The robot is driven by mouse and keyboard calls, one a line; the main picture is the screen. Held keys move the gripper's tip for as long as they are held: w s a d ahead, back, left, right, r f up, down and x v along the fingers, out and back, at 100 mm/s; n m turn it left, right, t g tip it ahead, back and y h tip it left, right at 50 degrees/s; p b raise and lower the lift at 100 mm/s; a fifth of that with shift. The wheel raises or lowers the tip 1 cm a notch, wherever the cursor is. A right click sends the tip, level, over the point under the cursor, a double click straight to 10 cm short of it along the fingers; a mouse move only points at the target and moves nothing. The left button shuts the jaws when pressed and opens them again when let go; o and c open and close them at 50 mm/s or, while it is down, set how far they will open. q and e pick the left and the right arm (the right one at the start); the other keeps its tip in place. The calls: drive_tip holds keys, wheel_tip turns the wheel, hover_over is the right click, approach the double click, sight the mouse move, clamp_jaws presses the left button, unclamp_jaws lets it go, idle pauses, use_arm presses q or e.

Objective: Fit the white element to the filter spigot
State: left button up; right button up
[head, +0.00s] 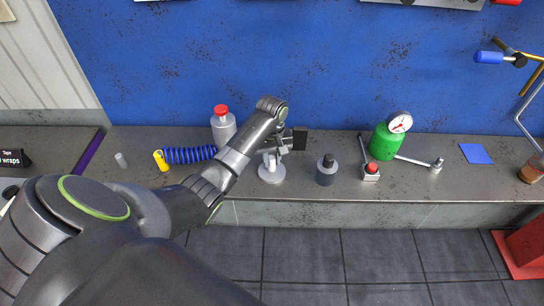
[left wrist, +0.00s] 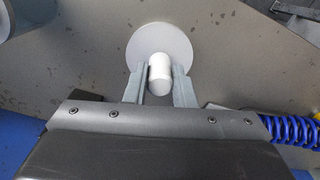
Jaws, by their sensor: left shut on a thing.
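My left gripper (head: 272,153) is over the bench and is shut on the white element (left wrist: 160,73), a small round-ended cylinder. In the left wrist view the two fingers (left wrist: 158,80) lie along its sides. Right behind the element is a pale round base (left wrist: 160,38), which stands on the bench in the head view (head: 271,174) under the gripper. It appears to be the filter base; the spigot itself is hidden. I cannot tell whether the element touches it. My right gripper is not in view.
A red-capped grey bottle (head: 223,126) and a blue coiled hose (head: 190,154) stand left of the gripper. A dark bottle (head: 326,170) and a green tank with gauge (head: 384,143) are to the right.

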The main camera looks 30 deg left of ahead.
use_arm(q)
drive_tip(key=shift+f, duration=0.6)
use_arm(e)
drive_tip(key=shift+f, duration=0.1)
use_arm(q)
drive_tip(key=o, duration=1)
drive_tip(key=shift+o, duration=0.2)
